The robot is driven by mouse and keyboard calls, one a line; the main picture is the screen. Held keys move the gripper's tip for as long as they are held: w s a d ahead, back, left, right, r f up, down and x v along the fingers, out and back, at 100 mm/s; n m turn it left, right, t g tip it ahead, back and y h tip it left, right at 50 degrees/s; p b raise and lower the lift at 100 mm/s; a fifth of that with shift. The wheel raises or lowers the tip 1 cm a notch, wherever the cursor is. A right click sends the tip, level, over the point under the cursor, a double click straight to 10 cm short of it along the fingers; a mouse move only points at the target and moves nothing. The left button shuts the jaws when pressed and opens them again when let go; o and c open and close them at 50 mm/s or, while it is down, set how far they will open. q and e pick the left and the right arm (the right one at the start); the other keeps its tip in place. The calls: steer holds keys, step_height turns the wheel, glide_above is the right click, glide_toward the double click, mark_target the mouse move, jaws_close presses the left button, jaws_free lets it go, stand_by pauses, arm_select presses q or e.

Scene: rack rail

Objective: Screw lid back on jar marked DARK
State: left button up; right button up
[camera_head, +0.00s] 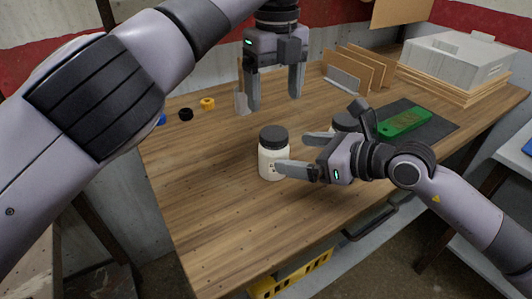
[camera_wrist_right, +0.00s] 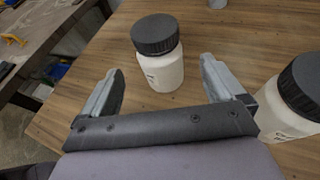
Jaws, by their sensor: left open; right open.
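A white jar with a dark ribbed lid (camera_head: 273,155) stands upright on the wooden table. The lid sits level on its mouth; its tightness and the label text cannot be told. In the right wrist view this jar (camera_wrist_right: 159,68) stands just beyond the fingertips, roughly between them. My right gripper (camera_head: 295,153) is open and empty, at the jar's right side. A second white jar with a dark lid (camera_wrist_right: 296,100) is at the right of the wrist view; in the head view my right gripper mostly hides it. My left gripper (camera_head: 274,92) is open and empty, pointing down behind the jar.
A green board (camera_head: 404,121) lies on a dark mat at right. A white box (camera_head: 455,58) on a stack and upright brown dividers (camera_head: 362,68) stand at the back. Small black (camera_head: 186,114) and orange (camera_head: 207,103) parts lie back left. The front left tabletop is clear.

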mark_target(285, 151)
steer(key=shift+a, duration=0.1)
stand_by(0.3)
steer(key=shift+x, duration=3.5)
